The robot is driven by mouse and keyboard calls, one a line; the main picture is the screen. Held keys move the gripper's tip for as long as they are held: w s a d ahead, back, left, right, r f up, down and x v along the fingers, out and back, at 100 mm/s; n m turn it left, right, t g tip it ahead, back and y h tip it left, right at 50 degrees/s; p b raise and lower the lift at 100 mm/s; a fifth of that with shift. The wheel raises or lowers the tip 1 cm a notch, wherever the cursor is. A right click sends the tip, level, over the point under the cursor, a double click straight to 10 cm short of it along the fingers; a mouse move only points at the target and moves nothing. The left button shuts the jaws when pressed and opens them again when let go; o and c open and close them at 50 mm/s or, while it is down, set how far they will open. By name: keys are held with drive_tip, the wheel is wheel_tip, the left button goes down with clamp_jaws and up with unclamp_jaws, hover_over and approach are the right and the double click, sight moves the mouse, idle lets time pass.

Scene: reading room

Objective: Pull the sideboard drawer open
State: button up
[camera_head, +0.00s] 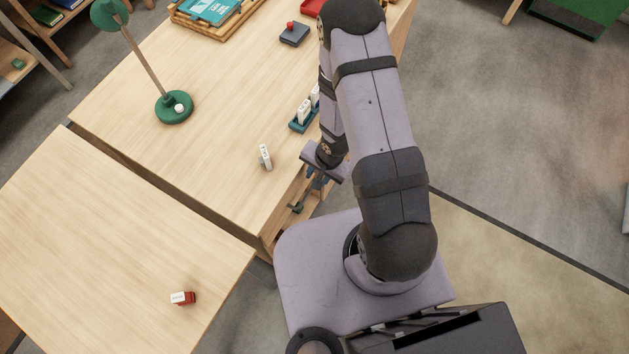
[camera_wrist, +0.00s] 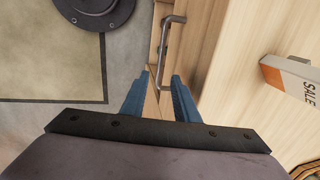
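The sideboard (camera_head: 215,150) is a pale wooden unit running up the middle of the head view. On its side facing my base is a dark metal bar handle (camera_head: 296,208). In the wrist view the same handle (camera_wrist: 166,38) shows as a bent bar on the pale wooden drawer front (camera_wrist: 196,42). My gripper (camera_head: 317,177) is beside this front, close to the handle. In the wrist view my gripper (camera_wrist: 160,78) has two blue fingers spread apart with nothing between them. The handle lies beyond the fingertips. I cannot tell whether the drawer is fully shut.
A white block (camera_head: 265,157) stands near the sideboard's edge; a white SALE label (camera_wrist: 291,76) shows in the wrist view. A teal holder (camera_head: 300,124) with white pieces and a green lamp (camera_head: 174,107) stand farther back. A separate table (camera_head: 100,240) holds a red-and-white item (camera_head: 184,298).

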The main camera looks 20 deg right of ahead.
drive_tip(key=shift+w+a+f+p, duration=0.1)
drive_tip(key=shift+f, duration=0.8)
drive_tip(key=shift+w+a+f+p, duration=0.1)
drive_tip(key=shift+w+a+f, duration=0.05)
drive_tip(key=shift+f, duration=0.8)
drive_tip(key=shift+w+a+f+p, duration=0.1)
drive_tip(key=shift+f, duration=0.8)
clamp_jaws()
